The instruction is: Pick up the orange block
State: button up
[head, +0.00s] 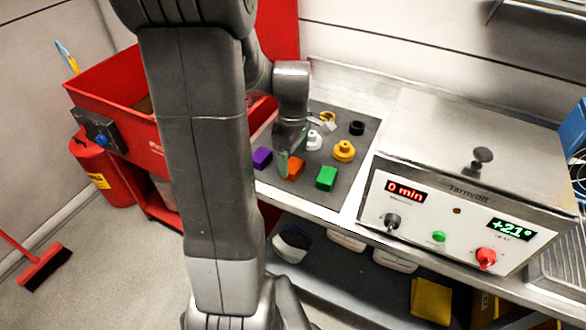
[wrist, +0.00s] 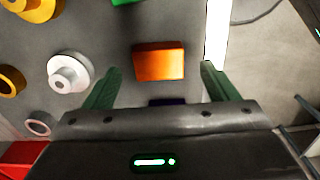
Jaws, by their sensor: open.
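The orange block (head: 295,168) lies on a dark grey mat (head: 345,183) on the metal counter, between a purple block (head: 262,158) and a green block (head: 327,178). In the head view my gripper (head: 283,165) is low at the orange block's left side and hides part of it. In the wrist view the orange block (wrist: 159,62) is in full view just ahead of the gap between my fingers. My gripper (wrist: 158,82) is open and empty there. The purple block (wrist: 167,102) is mostly hidden behind the gripper body.
A yellow knobbed piece (head: 344,151), a white one (head: 313,140) and a black ring (head: 357,128) stand behind the blocks. A metal appliance (head: 455,215) with displays stands to the right. A red bin (head: 105,85) is at the left. The counter's front edge is close to the blocks.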

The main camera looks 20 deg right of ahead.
aim_at(293, 165)
jog(key=f, duration=0.2)
jog(key=shift+w+f, duration=0.2)
jog(key=shift+f, duration=0.15)
jog(key=shift+s+f, duration=0.1)
jog(key=shift+f, duration=0.4)
jog(key=c, duration=1.2)
